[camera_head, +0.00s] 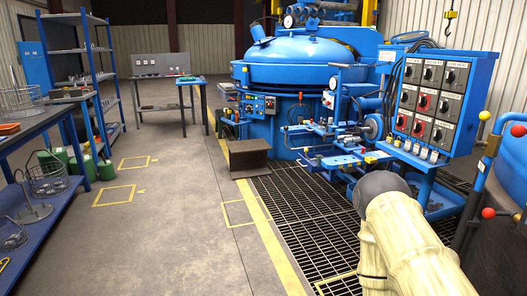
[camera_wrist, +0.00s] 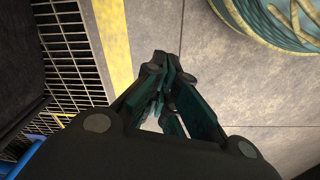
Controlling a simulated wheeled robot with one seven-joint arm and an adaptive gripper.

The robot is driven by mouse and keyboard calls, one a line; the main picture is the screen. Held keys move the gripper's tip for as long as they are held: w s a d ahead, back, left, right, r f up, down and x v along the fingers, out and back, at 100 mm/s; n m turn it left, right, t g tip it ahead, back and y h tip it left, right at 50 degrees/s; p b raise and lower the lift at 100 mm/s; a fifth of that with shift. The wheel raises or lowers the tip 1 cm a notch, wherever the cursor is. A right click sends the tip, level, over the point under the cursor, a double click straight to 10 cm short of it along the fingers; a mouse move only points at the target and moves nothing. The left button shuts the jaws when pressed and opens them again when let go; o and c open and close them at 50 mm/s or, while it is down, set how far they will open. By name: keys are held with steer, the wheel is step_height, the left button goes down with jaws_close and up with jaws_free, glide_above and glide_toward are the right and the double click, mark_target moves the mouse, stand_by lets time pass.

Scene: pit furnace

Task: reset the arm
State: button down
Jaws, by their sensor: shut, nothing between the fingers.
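My arm (camera_head: 408,245) shows at the lower right of the head view as cream-coloured links with a dark grey joint cap, in front of the floor grating and the blue furnace equipment. My gripper is not clearly visible in the head view. In the wrist view, my gripper (camera_wrist: 163,68) has dark green and black fingers drawn together, with nothing held. Behind the fingers lie concrete floor and a yellow line.
The blue furnace (camera_head: 300,75) and a control panel (camera_head: 430,95) stand beyond my arm. A shelf rack (camera_head: 100,80) and workbench (camera_head: 45,125) line the left. The middle floor (camera_head: 180,220) is clear.

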steer(key=s+a+r+p, duration=0.1)
steer(key=r+p, duration=1)
steer(key=s+r+p, duration=0.2)
steer(key=r+p, duration=0.8)
steer(key=r, duration=0.1)
steer(key=shift+a+r+g+p, duration=0.35)
steer(key=shift+r+g+p, duration=0.05)
steer(key=shift+s, duration=0.15)
